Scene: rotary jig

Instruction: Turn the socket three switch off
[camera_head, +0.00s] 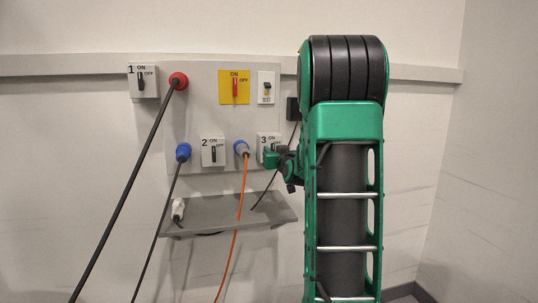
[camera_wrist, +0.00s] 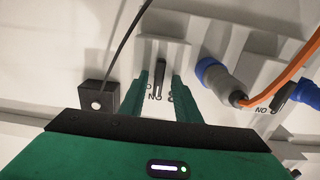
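The socket three switch is a white box (camera_head: 262,141) marked 3 at the lower right of the grey panel, partly hidden by my gripper (camera_head: 272,157). In the wrist view, where the labels appear upside down, its dark lever (camera_wrist: 160,77) stands between the two green fingers of my gripper (camera_wrist: 159,82). The fingers are apart, one on each side of the lever, with a gap showing beside it. The lever lines up with the ON label (camera_wrist: 155,97). The OFF label is mostly hidden by a finger.
A yellow switch plate (camera_head: 234,87) is above. A grey-blue plug (camera_head: 241,147) with an orange cable is close left of socket three. A grey shelf (camera_head: 215,218) juts out below.

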